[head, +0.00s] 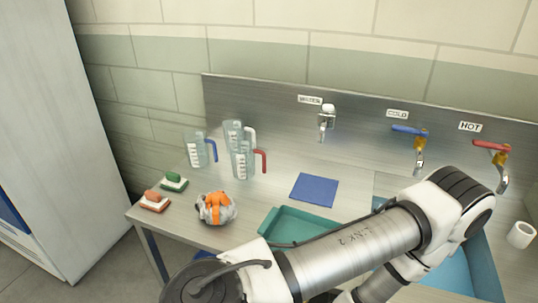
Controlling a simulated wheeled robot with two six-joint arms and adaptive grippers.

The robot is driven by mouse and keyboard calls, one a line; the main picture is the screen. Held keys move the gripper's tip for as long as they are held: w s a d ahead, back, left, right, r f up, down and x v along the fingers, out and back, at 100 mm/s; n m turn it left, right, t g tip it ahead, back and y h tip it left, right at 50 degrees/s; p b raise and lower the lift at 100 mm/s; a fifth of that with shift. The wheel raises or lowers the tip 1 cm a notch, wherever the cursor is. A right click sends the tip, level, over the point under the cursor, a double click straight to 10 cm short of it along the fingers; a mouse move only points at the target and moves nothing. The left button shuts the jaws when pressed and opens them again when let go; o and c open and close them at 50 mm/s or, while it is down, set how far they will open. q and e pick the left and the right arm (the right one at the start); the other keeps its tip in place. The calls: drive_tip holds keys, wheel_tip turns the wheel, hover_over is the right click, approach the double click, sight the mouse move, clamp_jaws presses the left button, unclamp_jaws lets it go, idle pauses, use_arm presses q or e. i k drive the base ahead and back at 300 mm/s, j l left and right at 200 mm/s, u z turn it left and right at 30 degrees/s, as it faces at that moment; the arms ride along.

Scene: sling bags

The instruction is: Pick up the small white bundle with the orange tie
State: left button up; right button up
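The small white bundle with the orange tie (216,208) sits on the steel counter (271,189) in the head view, left of the middle. It is roundish and greyish white, with orange bands over its top. Nothing holds or touches it from above. One of my arms crosses the lower right of the view, but its gripper is not visible. Neither gripper shows, so I cannot see how close they are to the bundle.
Clear jugs with blue, white and red handles (242,160) stand behind the bundle. Green (174,182) and red (155,201) brushes lie left of it. A teal tray (285,223) is right of it, partly behind my arm. A blue cloth (315,189) lies further back. Taps line the backsplash.

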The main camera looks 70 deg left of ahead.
sight(216, 207)
drive_tip(key=u, duration=0.45)
drive_tip(key=l+u, duration=0.1)
drive_tip(key=u, duration=1.2)
drive_tip(key=k+u, duration=0.1)
drive_tip(key=u, duration=0.8)
drive_tip(key=z, duration=0.3)
drive_tip(key=j+z, duration=0.4)
drive_tip(key=i+j+z, duration=0.1)
drive_tip(key=j+z, duration=0.15)
drive_tip(key=z, duration=0.15)
drive_tip(key=j+z, duration=0.4)
drive_tip(key=k+j+z, duration=0.1)
drive_tip(key=z, duration=0.3)
drive_tip(key=j, duration=0.1)
